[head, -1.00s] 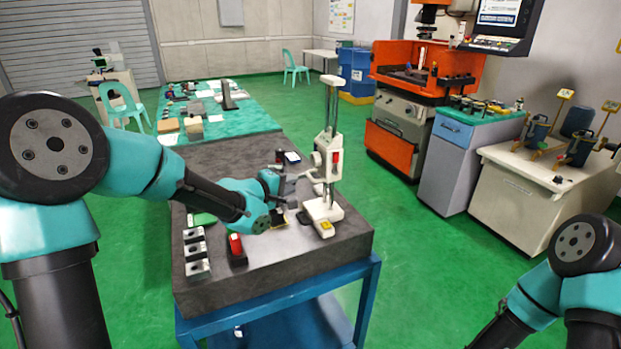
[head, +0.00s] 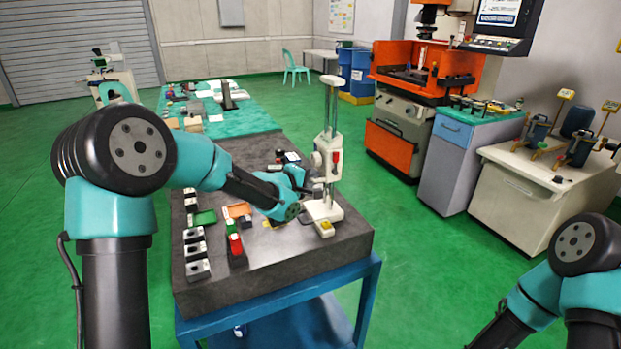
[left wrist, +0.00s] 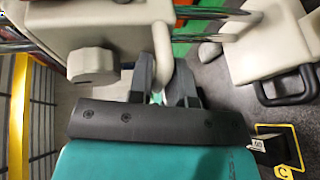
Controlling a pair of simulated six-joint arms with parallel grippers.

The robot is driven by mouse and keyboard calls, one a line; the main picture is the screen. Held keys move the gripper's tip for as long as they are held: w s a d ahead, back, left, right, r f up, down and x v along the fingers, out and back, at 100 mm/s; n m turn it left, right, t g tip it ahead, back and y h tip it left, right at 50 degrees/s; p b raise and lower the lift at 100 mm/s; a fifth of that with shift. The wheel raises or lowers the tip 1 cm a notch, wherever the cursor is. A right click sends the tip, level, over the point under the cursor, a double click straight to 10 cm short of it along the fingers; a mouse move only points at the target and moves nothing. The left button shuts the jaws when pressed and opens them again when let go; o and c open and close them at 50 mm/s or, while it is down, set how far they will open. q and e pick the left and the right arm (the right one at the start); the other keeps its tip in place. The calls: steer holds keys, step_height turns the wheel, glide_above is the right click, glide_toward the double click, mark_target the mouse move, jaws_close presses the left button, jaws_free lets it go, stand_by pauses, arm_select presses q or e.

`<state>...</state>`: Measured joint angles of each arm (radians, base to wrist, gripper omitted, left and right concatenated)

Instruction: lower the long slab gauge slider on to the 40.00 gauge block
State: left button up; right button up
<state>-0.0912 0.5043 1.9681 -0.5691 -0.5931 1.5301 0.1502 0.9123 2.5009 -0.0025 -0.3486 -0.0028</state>
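The tall height gauge stands on the dark table in the head view. Its cream slider (head: 324,160) sits partway up the twin columns, above the cream base (head: 322,211). My left gripper (head: 311,189) is at the slider's lower left side. In the left wrist view its two dark fingers (left wrist: 163,77) lie on either side of a narrow cream part by the slider (left wrist: 110,35); whether they press on it is unclear. A small block marked "00" (left wrist: 257,144), its other digits unreadable, lies at lower right in that view. My right gripper is out of view.
A yellow-framed mark (left wrist: 285,170) lies beside the block. Dark-holed blocks (head: 196,251) and a red-topped piece (head: 235,245) stand on the left of the table (head: 300,265).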

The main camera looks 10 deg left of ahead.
arm_select(q)
jaws_close()
steer(key=shift+f, duration=2.9)
steer(key=shift+o, duration=0.5)
jaws_free()
steer(key=shift+s, duration=0.1)
steer(key=v, duration=1.7)
steer(key=shift+s+a, duration=0.15)
